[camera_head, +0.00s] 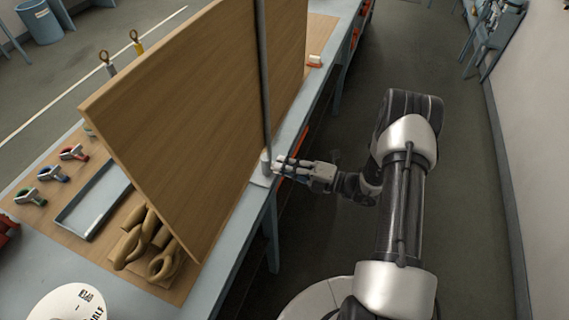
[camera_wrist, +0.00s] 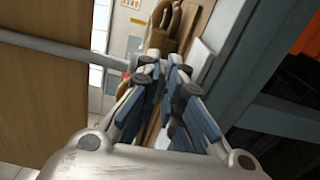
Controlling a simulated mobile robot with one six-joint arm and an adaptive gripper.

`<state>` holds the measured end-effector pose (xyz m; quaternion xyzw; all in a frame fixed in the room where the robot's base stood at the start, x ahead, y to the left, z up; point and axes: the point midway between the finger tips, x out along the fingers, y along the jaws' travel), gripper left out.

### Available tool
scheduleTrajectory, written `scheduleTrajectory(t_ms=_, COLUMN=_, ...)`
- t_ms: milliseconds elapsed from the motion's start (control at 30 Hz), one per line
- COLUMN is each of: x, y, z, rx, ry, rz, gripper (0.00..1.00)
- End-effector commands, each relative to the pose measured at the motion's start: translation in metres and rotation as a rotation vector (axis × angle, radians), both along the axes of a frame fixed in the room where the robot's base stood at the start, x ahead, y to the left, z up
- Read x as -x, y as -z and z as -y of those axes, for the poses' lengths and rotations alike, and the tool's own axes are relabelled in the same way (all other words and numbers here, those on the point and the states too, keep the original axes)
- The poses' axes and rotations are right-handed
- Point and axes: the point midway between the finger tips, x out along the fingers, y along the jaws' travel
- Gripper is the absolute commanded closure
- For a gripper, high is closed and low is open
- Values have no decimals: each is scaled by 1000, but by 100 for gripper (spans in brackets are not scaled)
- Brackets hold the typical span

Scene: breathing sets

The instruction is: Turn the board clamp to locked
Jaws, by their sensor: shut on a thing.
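The wooden board (camera_head: 190,100) stands upright on the bench, with a grey post (camera_head: 262,70) along its right side. The board clamp (camera_head: 265,162) is a small pale fitting at the foot of the post. My gripper (camera_head: 279,165) reaches in from the right and is shut on the clamp at the bench edge. In the wrist view the fingertips (camera_wrist: 161,68) are close together at the end of the grey post (camera_wrist: 65,52). The fingers hide most of the clamp, so its turn position cannot be told.
A grey tray (camera_head: 92,203), several coloured clips (camera_head: 73,153) and wooden loops (camera_head: 150,243) lie on the bench left of the board. A small white-and-red item (camera_head: 315,61) sits farther back. The floor right of the bench (camera_head: 335,120) is clear around my arm.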

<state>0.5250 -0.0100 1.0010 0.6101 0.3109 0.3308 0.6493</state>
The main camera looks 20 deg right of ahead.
Motion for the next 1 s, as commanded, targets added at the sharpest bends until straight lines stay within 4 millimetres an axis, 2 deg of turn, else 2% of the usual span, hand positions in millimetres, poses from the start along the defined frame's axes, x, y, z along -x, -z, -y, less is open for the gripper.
scheduleTrajectory(t_ms=700, x=1, y=2, z=0, rx=-47, ry=0, rz=-66, gripper=100)
scheduleTrajectory(t_ms=733, x=1, y=2, z=0, rx=-47, ry=0, rz=-66, gripper=92)
scheduleTrajectory(t_ms=1000, x=0, y=1, z=0, rx=-46, ry=0, rz=-64, gripper=74)
